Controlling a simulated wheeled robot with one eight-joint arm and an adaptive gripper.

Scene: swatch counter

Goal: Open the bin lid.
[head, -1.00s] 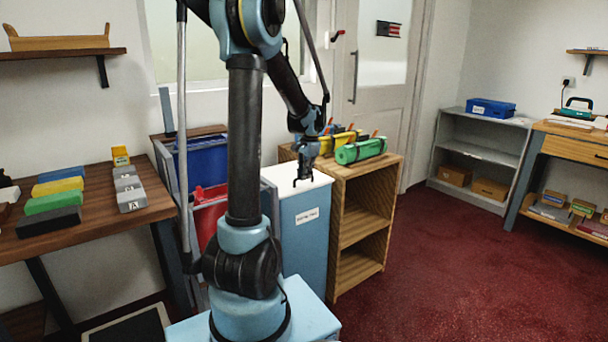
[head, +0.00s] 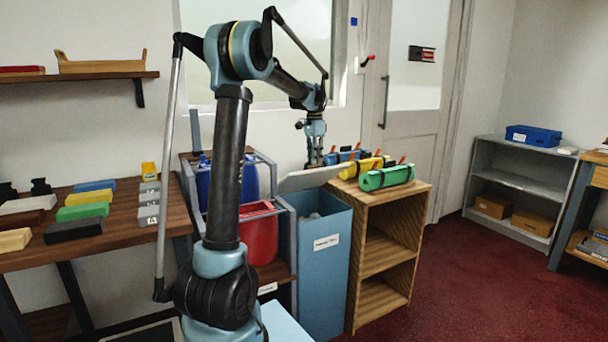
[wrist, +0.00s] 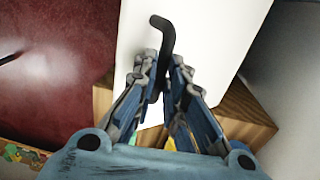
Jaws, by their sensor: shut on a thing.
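The bin (head: 322,275) is a tall blue box with a white label, left of the wooden shelf unit. Its white lid (head: 308,180) is raised and tilted up at the back, so the bin's open top and some pale contents show. My gripper (head: 314,162) is above the lid. In the wrist view my gripper (wrist: 168,68) is shut on a dark bent handle (wrist: 164,34), which stands out from the white lid (wrist: 215,35). The lower part of the handle is hidden between the fingers.
The wooden shelf unit (head: 389,265) stands close on the bin's right, with green (head: 387,177), yellow (head: 362,166) and blue rolls on top. A rack with red (head: 258,237) and blue containers is on the left. The red floor to the right is clear.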

